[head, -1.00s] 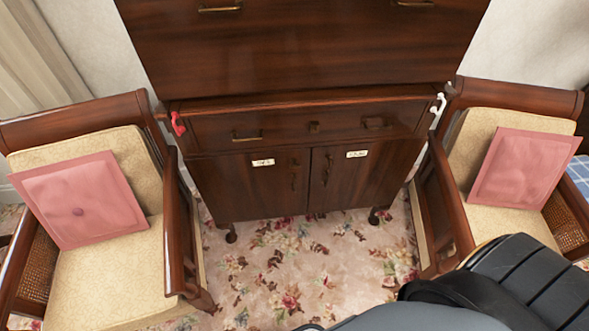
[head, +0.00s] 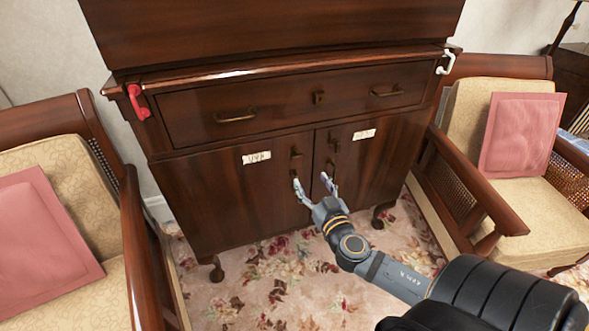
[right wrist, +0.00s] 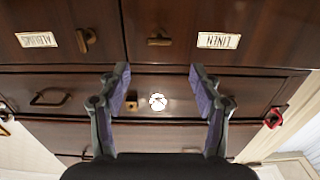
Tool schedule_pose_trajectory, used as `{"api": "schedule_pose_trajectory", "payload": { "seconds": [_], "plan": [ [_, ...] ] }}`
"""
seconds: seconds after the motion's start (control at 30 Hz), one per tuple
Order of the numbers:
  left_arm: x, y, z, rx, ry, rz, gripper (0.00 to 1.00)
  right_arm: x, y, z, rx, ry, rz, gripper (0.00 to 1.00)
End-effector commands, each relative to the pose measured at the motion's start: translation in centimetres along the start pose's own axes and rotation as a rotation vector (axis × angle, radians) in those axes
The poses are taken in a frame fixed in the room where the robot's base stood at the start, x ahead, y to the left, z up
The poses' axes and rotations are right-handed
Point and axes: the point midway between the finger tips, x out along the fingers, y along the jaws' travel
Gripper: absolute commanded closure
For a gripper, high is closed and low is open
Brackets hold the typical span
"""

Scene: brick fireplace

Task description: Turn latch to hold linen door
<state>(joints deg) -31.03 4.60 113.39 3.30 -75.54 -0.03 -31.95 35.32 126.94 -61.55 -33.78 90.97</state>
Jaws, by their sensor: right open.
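The dark wooden cabinet (head: 235,195) has two shut doors with white labels. In the right wrist view, which is upside down, the linen label (right wrist: 218,40) is on the right-hand door and the albums label (right wrist: 38,39) on the left-hand one. The linen door is the left one in the head view (head: 215,190). A small brass latch (right wrist: 158,41) lies level beside the linen label; another brass latch (right wrist: 86,40) stands near upright on the albums door. My right gripper (head: 311,184) is open and empty, in front of the doors near their meeting edge. My left gripper is not in view.
A drawer (head: 275,108) with brass handles is above the doors. A red hook (head: 138,102) and a white hook (head: 446,62) are at the cabinet's sides. Armchairs with pink cushions (head: 522,133) flank it closely. The flowered carpet (head: 270,285) in front is clear.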

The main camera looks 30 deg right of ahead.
Motion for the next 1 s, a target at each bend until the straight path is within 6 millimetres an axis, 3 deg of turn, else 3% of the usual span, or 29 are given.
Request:
{"api": "schedule_pose_trajectory", "payload": {
  "seconds": [0.23, 0.53, 0.93, 1.0],
  "plan": [
    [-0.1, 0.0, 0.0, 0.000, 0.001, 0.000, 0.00, 3.9, 0.1, -0.2, 0.004, 0.002, 0.005, 0.36],
    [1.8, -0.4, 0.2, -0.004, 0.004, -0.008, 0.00, 9.4, 0.1, -0.1, 0.002, -0.002, 0.003, 0.36],
    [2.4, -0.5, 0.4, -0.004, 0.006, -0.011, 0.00, 10.4, 0.1, 0.1, 0.000, -0.004, 0.001, 0.36],
    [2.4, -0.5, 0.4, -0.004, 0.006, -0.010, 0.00, 10.4, 0.1, 0.1, 0.000, -0.004, 0.001, 0.45]
  ]
}}
